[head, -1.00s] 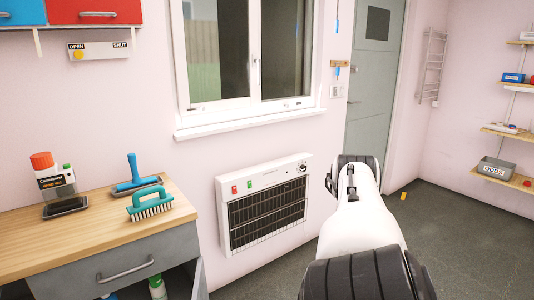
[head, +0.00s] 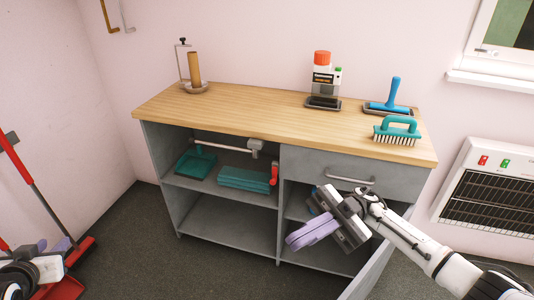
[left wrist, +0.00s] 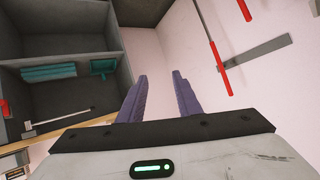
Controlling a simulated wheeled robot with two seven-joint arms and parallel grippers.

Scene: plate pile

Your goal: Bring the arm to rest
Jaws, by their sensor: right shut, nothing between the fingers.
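My right gripper (head: 300,240) is at the right in the head view, in front of the cabinet's lower right compartment. Its purple fingers are shut with nothing between them. My left gripper (head: 50,246) is partly in view at the lower left edge of the head view, near the red broom and dustpan. The left wrist view shows its two purple fingers (left wrist: 160,95) apart, with a clear gap and nothing between them.
The grey cabinet (head: 224,234) has a wooden top (head: 250,110) and an open door (head: 372,274) close to my right arm. A teal brush (head: 398,128) and a bottle (head: 323,78) stand on top. A red dustpan (head: 66,288) is on the floor at left. A heater (head: 490,190) hangs at right.

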